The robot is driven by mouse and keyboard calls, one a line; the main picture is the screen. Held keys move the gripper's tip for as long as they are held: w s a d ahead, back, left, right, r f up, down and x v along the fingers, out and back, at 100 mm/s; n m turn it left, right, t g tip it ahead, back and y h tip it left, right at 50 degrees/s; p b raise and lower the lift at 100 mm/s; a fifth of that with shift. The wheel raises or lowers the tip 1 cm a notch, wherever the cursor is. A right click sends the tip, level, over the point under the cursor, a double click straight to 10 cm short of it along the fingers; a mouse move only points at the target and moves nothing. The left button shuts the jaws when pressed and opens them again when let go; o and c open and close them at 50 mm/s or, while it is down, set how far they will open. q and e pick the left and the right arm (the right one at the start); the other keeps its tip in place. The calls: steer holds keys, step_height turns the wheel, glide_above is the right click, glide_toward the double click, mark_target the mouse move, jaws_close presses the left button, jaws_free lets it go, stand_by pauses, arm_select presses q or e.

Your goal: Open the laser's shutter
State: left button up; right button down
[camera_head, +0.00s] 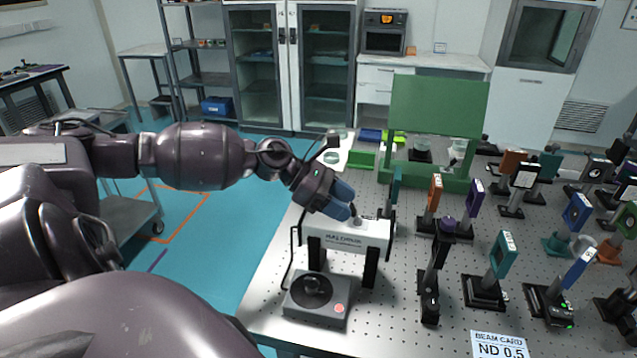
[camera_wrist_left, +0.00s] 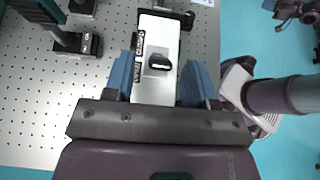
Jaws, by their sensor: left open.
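A white box-shaped housing (camera_head: 345,237) stands on black legs at the near left of the optical table; its front label is too small to read surely. It looks like the laser, though I cannot be sure. A small dark lever or knob (camera_head: 357,221) sits on its top. The knob also shows in the left wrist view (camera_wrist_left: 160,62), on the white housing (camera_wrist_left: 152,90). My left gripper (camera_head: 342,202) is open just above the housing, its blue fingers on either side of it in the wrist view (camera_wrist_left: 158,82), apart from the knob. My right gripper is out of view.
A grey control box (camera_head: 318,298) with a black dial and a red button sits in front of the housing. Several mounted optics crowd the perforated table (camera_head: 395,325) to the right, including a purple one (camera_head: 475,196). A green panelled stand (camera_head: 438,105) is behind.

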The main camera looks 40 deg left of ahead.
arm_select(q)
steer(key=p+v, duration=0.1)
steer(key=v, duration=0.9)
steer(key=shift+d, duration=0.1)
stand_by(0.4)
